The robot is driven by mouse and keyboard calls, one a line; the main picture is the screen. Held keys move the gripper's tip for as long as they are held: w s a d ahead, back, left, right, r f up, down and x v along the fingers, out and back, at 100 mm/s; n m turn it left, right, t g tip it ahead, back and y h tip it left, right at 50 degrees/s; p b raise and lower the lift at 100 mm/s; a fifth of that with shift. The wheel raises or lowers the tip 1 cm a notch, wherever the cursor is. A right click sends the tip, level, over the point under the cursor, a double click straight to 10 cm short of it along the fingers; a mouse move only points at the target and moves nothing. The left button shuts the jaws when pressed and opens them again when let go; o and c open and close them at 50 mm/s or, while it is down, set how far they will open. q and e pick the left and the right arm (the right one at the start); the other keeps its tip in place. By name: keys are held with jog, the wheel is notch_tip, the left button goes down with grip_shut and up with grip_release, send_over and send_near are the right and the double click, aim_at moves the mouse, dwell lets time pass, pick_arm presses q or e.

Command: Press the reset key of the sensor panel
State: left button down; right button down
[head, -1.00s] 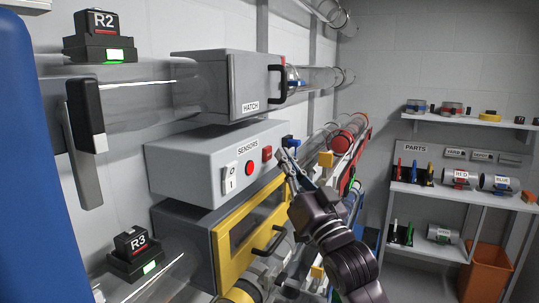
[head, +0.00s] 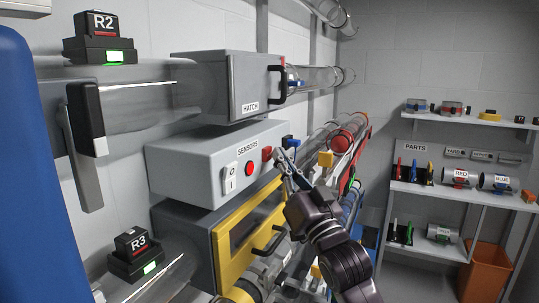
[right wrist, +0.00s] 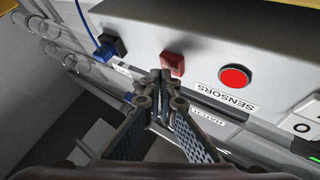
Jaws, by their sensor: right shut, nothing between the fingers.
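The sensor panel (head: 205,157) is a grey box labelled SENSORS. Its front carries a white O/I switch (head: 230,177), a round red button (head: 249,169) and a small square red key (head: 266,153). In the right wrist view the square key (right wrist: 173,64) and the round button (right wrist: 235,77) show clearly. My right gripper (head: 283,156) is shut and empty, just right of the square key in the head view. In the right wrist view its fingertips (right wrist: 161,76) overlap the square key's lower edge; I cannot tell whether they touch it. My left gripper is not in view.
A blue plug (head: 290,141) sits at the panel's right end, close to my fingertips. The hatch box (head: 232,85) is above, and a yellow-framed door (head: 222,246) with a black handle is below. Clear tubes run behind. Parts shelves (head: 455,190) stand at the right.

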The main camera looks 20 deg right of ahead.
jog(key=shift+w+a, duration=0.3)
dwell(0.5)
dwell(0.4)
jog(key=shift+s+d, duration=0.55)
jog(key=shift+s, duration=0.05)
jog(key=s+d, duration=0.1)
jog(key=s, duration=0.1)
jog(key=s+d, duration=0.1)
jog(key=d, duration=0.1)
jog(key=shift+s+d+p, duration=0.15)
jog(key=shift+s+p, duration=0.15)
jog(key=shift+s, duration=0.05)
dwell(0.7)
